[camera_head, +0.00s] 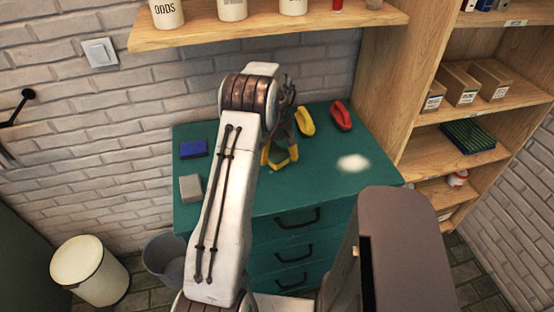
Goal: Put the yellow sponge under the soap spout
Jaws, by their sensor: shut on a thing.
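My gripper (279,155) is at the end of my white arm, low over the green cabinet top (325,185). It is shut on a yellow thing, which I take to be the yellow sponge (293,153); dark gripper parts and my arm hide much of it. Whether it touches the cabinet top, I cannot tell. I cannot make out a soap spout; my arm covers part of the back of the top.
A blue block (193,148) and a grey block (190,188) lie at the left. A yellow object (305,121) and a red object (340,117) are at the back right. A white patch (352,162) is at the right. Wooden shelves (410,80) stand right; another shelf (200,32) hangs above.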

